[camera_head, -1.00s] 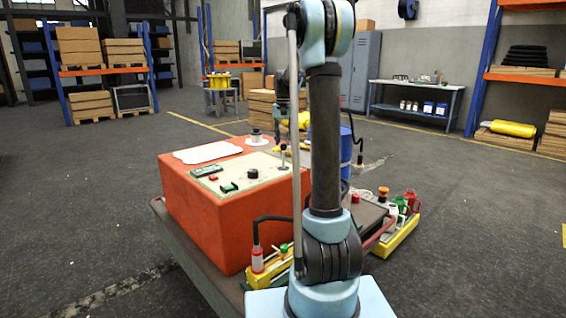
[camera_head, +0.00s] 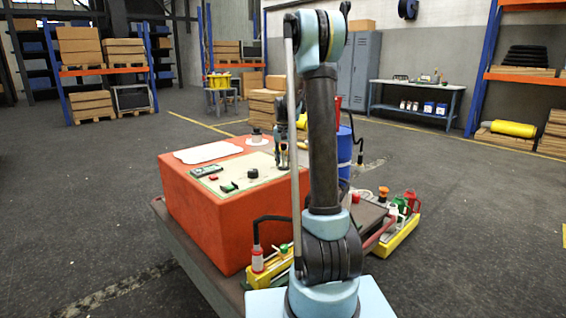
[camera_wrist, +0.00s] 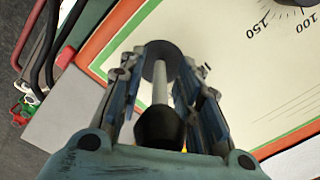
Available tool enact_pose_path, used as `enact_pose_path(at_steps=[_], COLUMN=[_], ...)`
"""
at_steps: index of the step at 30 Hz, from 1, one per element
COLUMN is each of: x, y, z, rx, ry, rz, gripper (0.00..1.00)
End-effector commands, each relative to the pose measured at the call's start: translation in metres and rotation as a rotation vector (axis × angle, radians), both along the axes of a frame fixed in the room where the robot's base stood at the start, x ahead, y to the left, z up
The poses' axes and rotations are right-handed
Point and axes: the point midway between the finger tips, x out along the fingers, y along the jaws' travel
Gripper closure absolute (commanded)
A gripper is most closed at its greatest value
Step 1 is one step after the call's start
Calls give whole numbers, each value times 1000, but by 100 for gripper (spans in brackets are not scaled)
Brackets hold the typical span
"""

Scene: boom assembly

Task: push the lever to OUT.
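The lever (camera_wrist: 160,90) shows in the wrist view as a pale shaft rising from a dark round base, with a black knob (camera_wrist: 158,127) towards the camera. My gripper (camera_wrist: 164,73) is open, with one finger on each side of the lever and visible gaps to the shaft. In the head view my gripper (camera_head: 281,158) is down at the far right part of the panel (camera_head: 232,185) on the orange box (camera_head: 196,205), and hides the lever there. I cannot read an OUT mark in either view.
A dial with printed numbers (camera_wrist: 295,5) lies at the top right of the wrist view. In the head view a black knob (camera_head: 252,173) and small switches sit on the panel. A yellow tray (camera_head: 401,236) with coloured items stands to the right of the box.

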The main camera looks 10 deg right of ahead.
Motion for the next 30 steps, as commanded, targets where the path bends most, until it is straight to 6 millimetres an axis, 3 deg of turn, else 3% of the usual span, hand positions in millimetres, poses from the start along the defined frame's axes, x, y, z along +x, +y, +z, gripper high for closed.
enact_pose_path(at_steps=[1,5,6,17,30], x=[0,0,0,2,12], y=[0,0,0,-2,-14], z=[0,0,0,0,-4], rx=[0,0,0,35,316], ry=[0,0,0,23,208], rz=[0,0,0,-3,-1], gripper=[68,98,100,100,100])
